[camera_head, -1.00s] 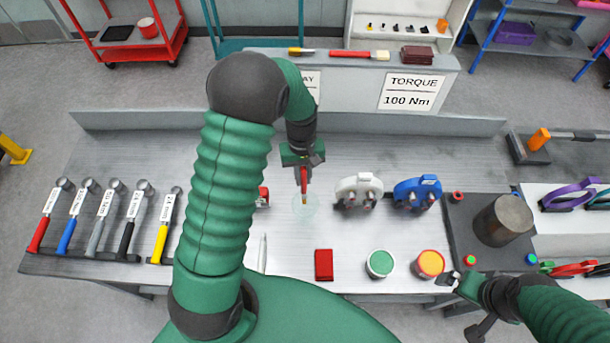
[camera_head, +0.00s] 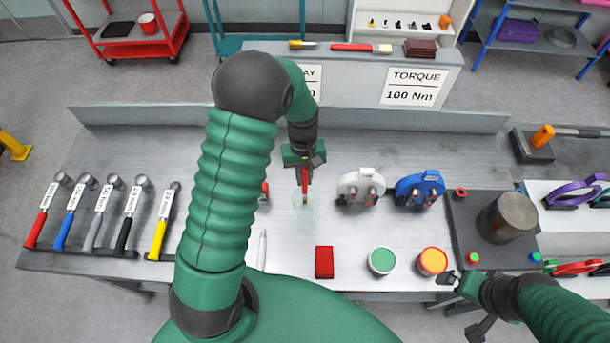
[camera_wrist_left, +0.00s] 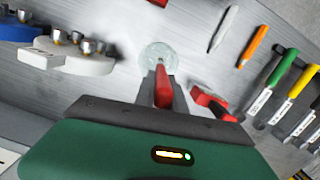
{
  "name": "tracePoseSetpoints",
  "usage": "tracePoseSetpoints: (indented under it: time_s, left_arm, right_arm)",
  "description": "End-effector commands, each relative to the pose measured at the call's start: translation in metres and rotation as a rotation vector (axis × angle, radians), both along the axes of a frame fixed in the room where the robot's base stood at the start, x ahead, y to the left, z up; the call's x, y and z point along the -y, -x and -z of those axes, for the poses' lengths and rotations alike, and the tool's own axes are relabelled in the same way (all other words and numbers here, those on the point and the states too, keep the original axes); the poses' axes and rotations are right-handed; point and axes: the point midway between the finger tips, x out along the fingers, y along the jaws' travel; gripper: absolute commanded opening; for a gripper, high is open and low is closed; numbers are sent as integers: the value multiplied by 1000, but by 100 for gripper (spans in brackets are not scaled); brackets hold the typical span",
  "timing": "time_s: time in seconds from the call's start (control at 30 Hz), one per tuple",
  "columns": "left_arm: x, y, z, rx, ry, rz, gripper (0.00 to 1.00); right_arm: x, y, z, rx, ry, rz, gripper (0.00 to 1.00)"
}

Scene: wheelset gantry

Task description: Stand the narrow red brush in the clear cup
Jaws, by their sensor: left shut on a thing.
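My left gripper (camera_head: 304,168) is shut on the narrow red brush (camera_head: 305,181), which hangs upright with its bristle end down. The brush also shows in the left wrist view (camera_wrist_left: 163,88) between the fingers. The clear cup (camera_head: 306,206) stands on the bench right below the brush; it is faint and see-through. In the left wrist view the cup's round rim (camera_wrist_left: 158,54) shows just beyond the fingertips. The brush tip overlaps the cup in both views; I cannot tell how deep it is inside. My right gripper (camera_head: 449,280) is at the bench's front right, its jaws too small to judge.
White (camera_head: 360,187) and blue (camera_head: 419,188) devices stand right of the cup. A red block (camera_head: 324,262), a green-topped tub (camera_head: 382,261) and an orange-topped tub (camera_head: 432,261) line the front. Several torque wrenches (camera_head: 100,215) lie at left.

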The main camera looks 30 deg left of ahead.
Motion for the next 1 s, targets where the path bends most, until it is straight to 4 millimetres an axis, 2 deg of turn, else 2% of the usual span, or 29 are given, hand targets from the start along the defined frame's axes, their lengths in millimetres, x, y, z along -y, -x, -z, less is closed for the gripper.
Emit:
tracePoseSetpoints:
  time_s: [1.0]
  left_arm:
    - [0, 0, 32, 0, 0, 0, 0]
  right_arm:
    - [0, 0, 21, 0, 0, 0, 100]
